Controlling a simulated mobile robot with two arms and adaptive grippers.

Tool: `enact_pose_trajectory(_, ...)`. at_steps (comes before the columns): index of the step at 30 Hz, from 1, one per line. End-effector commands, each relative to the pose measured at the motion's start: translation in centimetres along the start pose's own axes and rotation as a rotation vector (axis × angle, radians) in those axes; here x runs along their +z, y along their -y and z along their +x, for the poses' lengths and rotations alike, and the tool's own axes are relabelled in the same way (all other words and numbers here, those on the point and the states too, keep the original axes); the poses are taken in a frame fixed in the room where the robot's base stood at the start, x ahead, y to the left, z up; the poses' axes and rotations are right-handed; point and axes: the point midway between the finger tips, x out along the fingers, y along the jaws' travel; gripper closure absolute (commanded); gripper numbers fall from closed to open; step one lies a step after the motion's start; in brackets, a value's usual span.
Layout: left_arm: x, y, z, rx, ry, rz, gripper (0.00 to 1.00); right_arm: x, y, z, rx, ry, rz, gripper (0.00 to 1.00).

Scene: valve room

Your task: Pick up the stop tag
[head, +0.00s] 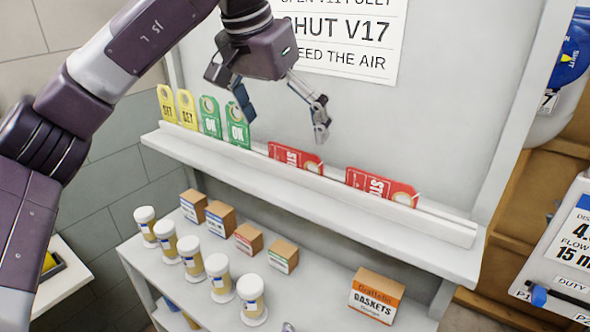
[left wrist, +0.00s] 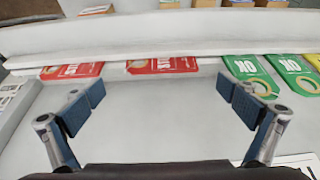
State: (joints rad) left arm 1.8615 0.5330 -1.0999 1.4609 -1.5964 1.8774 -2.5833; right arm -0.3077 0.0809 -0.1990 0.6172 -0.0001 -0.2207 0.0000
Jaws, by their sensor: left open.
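Two red stop tags lie on their sides in the slotted rail of the upper shelf. The left one (head: 295,157) is beside the green tags, and the other (head: 381,187) is farther right. In the left wrist view the first (left wrist: 162,65) is centred ahead of the jaws and the second (left wrist: 72,70) is to its left. My left gripper (head: 283,120) is open and empty, above the rail near the left red tag and apart from it. Its two fingers also show in the left wrist view (left wrist: 160,92). The tags' lower edges are hidden by the rail. My right gripper is out of view.
Green OK tags (head: 210,117) and yellow tags (head: 187,108) stand upright at the left of the rail (head: 330,185). A back panel with a printed sign (head: 340,40) rises behind. Jars (head: 219,277) and small boxes (head: 376,294) fill the shelf below.

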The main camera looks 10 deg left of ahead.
Motion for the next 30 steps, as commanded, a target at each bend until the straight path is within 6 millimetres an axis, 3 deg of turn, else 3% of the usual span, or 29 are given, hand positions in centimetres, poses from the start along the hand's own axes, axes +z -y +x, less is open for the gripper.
enact_pose_trajectory(8,0.2,0.0,2.9,0.0,0.004,-0.001,0.0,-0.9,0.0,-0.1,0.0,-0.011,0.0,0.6)
enact_pose_trajectory(19,-0.1,0.1,7.7,0.002,0.003,0.0,0.0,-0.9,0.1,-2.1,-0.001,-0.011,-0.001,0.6)
enact_pose_trajectory(27,-0.1,0.1,8.2,0.001,0.001,0.0,0.0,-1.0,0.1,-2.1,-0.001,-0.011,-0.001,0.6)
enact_pose_trajectory(30,-0.1,0.1,8.2,0.001,0.001,0.0,0.09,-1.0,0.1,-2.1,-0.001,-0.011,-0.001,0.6)
